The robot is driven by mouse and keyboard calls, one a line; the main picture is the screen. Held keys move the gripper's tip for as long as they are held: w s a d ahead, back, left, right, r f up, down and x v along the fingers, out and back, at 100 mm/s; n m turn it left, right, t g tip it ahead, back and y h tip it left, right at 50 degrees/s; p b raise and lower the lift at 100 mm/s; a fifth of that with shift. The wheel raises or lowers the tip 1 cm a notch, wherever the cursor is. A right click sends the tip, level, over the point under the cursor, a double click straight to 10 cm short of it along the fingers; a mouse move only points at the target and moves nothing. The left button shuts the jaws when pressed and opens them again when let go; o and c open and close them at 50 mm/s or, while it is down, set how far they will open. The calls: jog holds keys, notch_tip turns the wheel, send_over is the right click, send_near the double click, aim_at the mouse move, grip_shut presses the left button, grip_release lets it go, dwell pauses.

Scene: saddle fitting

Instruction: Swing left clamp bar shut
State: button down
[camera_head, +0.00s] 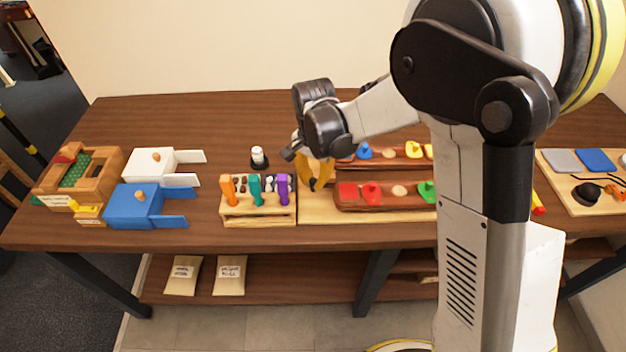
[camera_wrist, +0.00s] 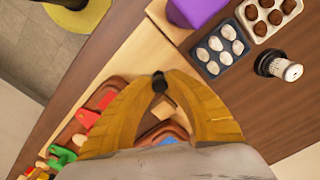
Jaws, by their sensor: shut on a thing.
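My gripper (camera_head: 318,176) is above the left end of a pale board (camera_head: 318,209), with its yellow fingers pointing down. In the wrist view its fingertips (camera_wrist: 160,82) meet around a small black knob, which I take to be the left clamp bar's. The bar itself is mostly hidden by the fingers, so its angle is unclear. A small pale wooden block (camera_wrist: 166,108) shows between the fingers. A front brown rail (camera_head: 388,207) and a back brown rail (camera_head: 383,163) lie on the board, right of my gripper, with coloured pieces on them.
A rack (camera_head: 258,217) with orange, teal and purple blocks stands close left of the board. A black-and-white cylinder (camera_head: 259,157) stands behind it. Blue (camera_head: 133,207) and white (camera_head: 150,163) boxes are farther left. The table behind the cylinder is clear.

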jog(key=d+n, duration=0.1)
jog(key=n, duration=0.1)
jog(key=d+n, duration=0.1)
jog(key=n, duration=0.1)
jog(key=shift+w+b, duration=0.3)
jog(key=shift+w, duration=0.05)
jog(key=n, duration=0.2)
jog(key=w+d+n, duration=0.1)
jog(key=shift+d+n, duration=0.1)
jog(key=shift+n, duration=0.3)
jog(key=n, duration=0.1)
jog(key=w+d+n, duration=0.1)
jog(key=n, duration=0.1)
jog(key=shift+w+n, duration=0.25)
jog(key=shift+n, duration=0.05)
jog(key=shift+w+d+n+b, duration=0.15)
jog(key=shift+w+n, duration=0.35)
jog(key=shift+n, duration=0.6)
jog(key=shift+w+d+n+b, duration=0.15)
jog(key=shift+w+n, duration=0.35)
jog(key=shift+n, duration=0.6)
jog(key=shift+a, duration=0.1)
jog(key=c, duration=1.3)
grip_release()
jog(key=shift+c, duration=0.2)
